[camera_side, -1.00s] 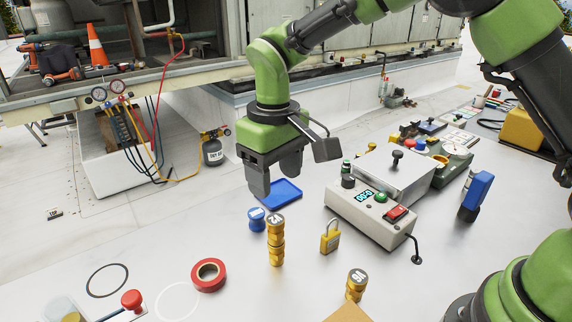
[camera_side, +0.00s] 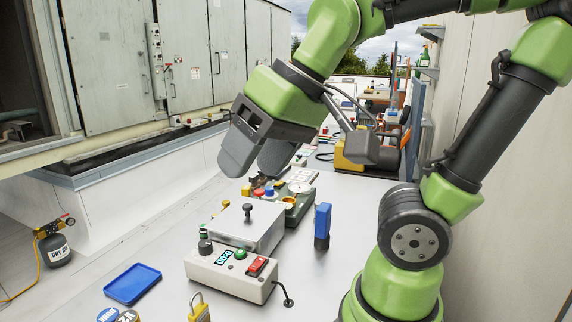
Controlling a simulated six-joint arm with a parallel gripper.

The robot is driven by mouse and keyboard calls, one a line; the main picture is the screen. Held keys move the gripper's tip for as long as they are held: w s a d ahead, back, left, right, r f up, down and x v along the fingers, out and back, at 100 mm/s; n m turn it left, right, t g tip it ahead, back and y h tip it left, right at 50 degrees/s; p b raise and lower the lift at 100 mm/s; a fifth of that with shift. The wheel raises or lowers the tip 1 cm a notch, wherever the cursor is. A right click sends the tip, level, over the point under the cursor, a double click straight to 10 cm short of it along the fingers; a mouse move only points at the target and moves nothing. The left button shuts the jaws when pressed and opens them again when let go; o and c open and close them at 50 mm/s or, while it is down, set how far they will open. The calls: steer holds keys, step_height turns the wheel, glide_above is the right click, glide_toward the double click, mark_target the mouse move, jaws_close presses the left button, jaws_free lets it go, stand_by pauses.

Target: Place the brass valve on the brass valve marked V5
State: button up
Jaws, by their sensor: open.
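My gripper (camera_side: 257,163) is open, with nothing seen between its fingers, and is raised and tilted above the far part of the table. At the bottom edge only the top of a brass valve (camera_side: 127,316) shows, with a mark that reads like V2. Its body is cut off by the frame. A blue-topped piece (camera_side: 107,315) is beside it, also cut off. The gripper is well away from both. No brass valve marked V5 can be made out now.
A control box (camera_side: 228,277) with a red switch and green button stands mid-table, by a grey box (camera_side: 245,229). A blue tray (camera_side: 133,284), a yellow padlock (camera_side: 199,310) and a blue upright tool (camera_side: 322,225) are nearby.

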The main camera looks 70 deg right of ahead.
steer(key=s, duration=0.1)
steer(key=s+t, duration=0.1)
steer(key=s+f+m, duration=0.1)
steer(key=shift+s+d, duration=0.25)
steer(key=shift+d, duration=0.1)
